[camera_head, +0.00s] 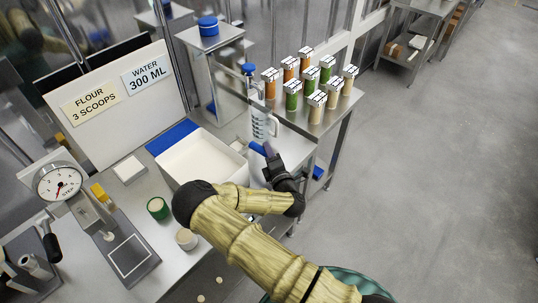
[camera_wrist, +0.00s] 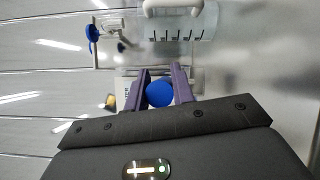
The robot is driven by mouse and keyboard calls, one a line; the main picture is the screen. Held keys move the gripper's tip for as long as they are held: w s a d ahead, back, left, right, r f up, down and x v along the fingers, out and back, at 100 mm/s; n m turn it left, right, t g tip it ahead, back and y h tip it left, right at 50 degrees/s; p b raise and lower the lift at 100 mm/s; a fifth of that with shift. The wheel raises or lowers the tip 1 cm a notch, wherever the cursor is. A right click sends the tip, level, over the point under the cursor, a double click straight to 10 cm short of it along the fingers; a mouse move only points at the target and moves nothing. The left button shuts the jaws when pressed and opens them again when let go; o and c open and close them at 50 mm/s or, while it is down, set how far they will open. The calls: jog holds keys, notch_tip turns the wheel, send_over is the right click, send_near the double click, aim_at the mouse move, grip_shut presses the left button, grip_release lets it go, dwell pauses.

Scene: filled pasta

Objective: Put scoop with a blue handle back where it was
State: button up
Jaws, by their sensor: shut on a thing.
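My gripper (camera_head: 268,154) is over the right end of the steel counter, in front of the clear measuring jug. In the wrist view its purple fingers (camera_wrist: 160,90) are shut on the round blue handle (camera_wrist: 160,94) of the scoop. The blue handle also shows in the head view (camera_head: 257,148), just left of the fingers. The scoop's bowl is not clearly seen in either view. The white bin (camera_head: 183,172) stands left of the gripper, with its blue lid part (camera_head: 172,138) at the back.
The clear measuring jug (camera_head: 262,122) stands just behind the gripper and shows close ahead in the wrist view (camera_wrist: 180,28). Several jars (camera_head: 315,104) stand on the table behind. A scale (camera_head: 62,185) and a green-rimmed tub (camera_head: 158,208) are at left.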

jog(key=shift+w+f, duration=0.1)
jog(key=shift+f, duration=0.75)
jog(key=shift+d, duration=0.1)
jog(key=shift+f, duration=0.15)
jog(key=o, duration=1)
jog(key=b+v, duration=0.3)
jog(key=v, duration=0.9)
